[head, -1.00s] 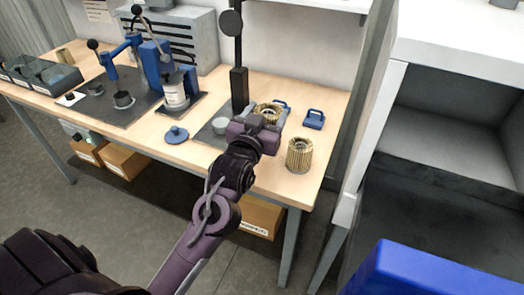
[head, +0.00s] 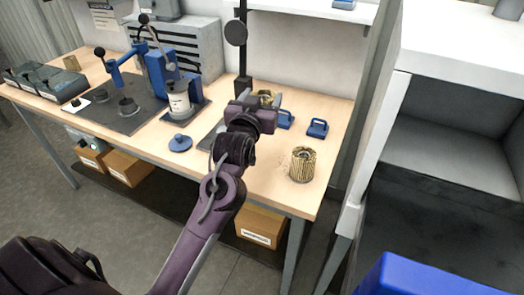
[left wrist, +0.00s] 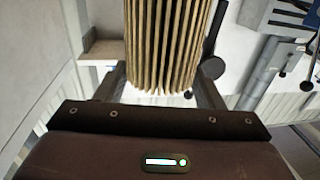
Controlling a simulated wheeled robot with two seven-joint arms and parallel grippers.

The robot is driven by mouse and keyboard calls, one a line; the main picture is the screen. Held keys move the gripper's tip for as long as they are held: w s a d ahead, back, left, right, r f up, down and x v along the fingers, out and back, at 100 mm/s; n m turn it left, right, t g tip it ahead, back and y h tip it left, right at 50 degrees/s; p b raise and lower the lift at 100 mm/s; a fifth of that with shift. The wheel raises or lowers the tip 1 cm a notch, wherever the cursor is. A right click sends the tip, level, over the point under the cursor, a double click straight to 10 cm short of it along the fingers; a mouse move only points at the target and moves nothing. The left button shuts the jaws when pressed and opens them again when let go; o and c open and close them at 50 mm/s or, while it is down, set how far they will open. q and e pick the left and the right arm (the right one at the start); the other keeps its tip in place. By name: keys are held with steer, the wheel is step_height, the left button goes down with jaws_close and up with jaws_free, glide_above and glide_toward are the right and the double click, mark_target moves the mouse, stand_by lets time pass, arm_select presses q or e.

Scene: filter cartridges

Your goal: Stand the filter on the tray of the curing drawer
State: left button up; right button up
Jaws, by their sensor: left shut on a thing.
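My left gripper (head: 263,102) is shut on a pleated tan filter (head: 265,94) and holds it above the back part of the workbench. In the left wrist view the filter (left wrist: 168,45) fills the space between the fingers, its pleats running lengthwise. In the head view the gripper hides most of it. A second pleated filter (head: 303,165) stands upright on the bench near its right front corner. My right gripper is out of view.
Two blue handled pieces (head: 317,128) sit at the bench's right. A blue press (head: 158,72), a blue lid (head: 180,143) and a grey slotted cabinet (head: 195,45) are left of my arm. A white open cabinet (head: 455,55) and a blue block (head: 430,277) stand at right.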

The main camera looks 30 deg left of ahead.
arm_select(q)
step_height(320, 180, down, 15)
steer(key=shift+r+p, duration=0.1)
steer(key=shift+p, duration=0.55)
steer(key=shift+f, duration=0.2)
steer(key=shift+s+f+b, duration=0.1)
steer(key=shift+f+b, duration=0.2)
steer(key=shift+f, duration=0.35)
steer(key=o, duration=0.6)
steer(key=shift+d+f, duration=0.1)
steer(key=o, duration=0.4)
steer(key=shift+o, duration=0.2)
